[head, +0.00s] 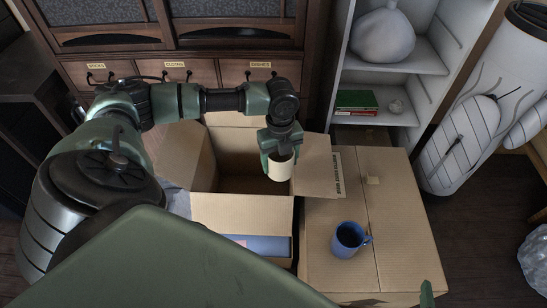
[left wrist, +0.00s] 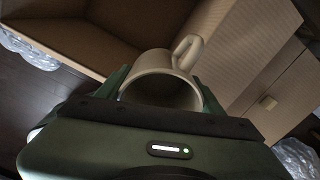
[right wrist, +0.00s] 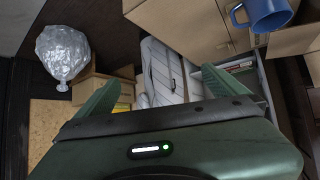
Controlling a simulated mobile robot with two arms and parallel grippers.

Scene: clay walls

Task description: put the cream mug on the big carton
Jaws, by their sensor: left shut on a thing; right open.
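The cream mug (head: 280,168) is held in my left gripper (head: 280,150), above the open carton. In the left wrist view the mug (left wrist: 165,75) sits between the two fingers, its handle pointing up and to the right. The big carton (head: 400,200) is closed and stands to the right of the open carton; its taped top shows in the head view. A blue mug (head: 348,240) stands upright on its top, near the front left. My right gripper (right wrist: 160,95) is open and empty in the right wrist view; only a fingertip (head: 427,296) shows in the head view.
The open carton (head: 240,213) has raised flaps, one leaning toward the big carton. A blue thing (head: 262,245) lies at its front. A shelf (head: 400,60) stands behind, and a white padded roll (head: 470,130) at the right. The big carton's back and right top is clear.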

